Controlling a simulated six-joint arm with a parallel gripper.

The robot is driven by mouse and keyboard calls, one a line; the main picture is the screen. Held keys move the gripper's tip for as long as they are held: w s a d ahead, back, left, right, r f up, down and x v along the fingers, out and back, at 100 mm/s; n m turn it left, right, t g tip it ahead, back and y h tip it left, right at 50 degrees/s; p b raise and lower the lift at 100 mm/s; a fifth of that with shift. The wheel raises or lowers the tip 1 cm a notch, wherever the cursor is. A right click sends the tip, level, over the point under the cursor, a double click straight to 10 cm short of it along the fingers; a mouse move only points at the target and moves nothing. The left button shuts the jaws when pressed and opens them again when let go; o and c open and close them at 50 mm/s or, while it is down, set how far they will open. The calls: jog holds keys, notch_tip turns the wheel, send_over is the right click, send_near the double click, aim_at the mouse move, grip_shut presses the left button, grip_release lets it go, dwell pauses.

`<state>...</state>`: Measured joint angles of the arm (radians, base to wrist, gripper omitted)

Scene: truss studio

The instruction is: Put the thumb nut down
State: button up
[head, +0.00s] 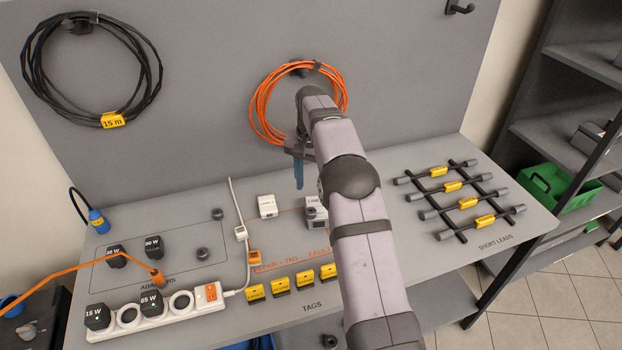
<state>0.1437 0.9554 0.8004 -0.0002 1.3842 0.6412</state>
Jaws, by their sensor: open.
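My gripper (299,172) hangs in the air over the back middle of the grey bench (385,235), in front of the orange cable coil. Its blue fingers point down and are open, with nothing seen between them; my arm hides part of that area. Small dark round knobs look like thumb nuts. One dark knob (202,253) stands on the bench left of the white cable, and a smaller one (218,213) is behind it. Another dark round piece (330,341) shows low down, below the bench front. I cannot tell which is the task's thumb nut.
A power strip (155,312) with adapters lies front left. Yellow tags (304,279) line the front. Short leads (460,200) lie on a rack at right. Orange coil (262,110) and black coil (40,60) hang on the back panel.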

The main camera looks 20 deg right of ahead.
jog(key=shift+r, duration=1.5)
jog(key=shift+s, duration=0.1)
jog(key=s+a+f+n, duration=0.2)
jog(key=s+n, duration=0.1)
jog(key=s, duration=0.8)
jog(key=s+a+f+n, duration=0.2)
jog(key=s+a+n, duration=0.1)
jog(key=s, duration=0.8)
jog(key=s+a+f+n, duration=0.2)
jog(key=s+a+n, duration=0.1)
jog(key=s, duration=0.9)
jog(key=shift+o, duration=0.5)
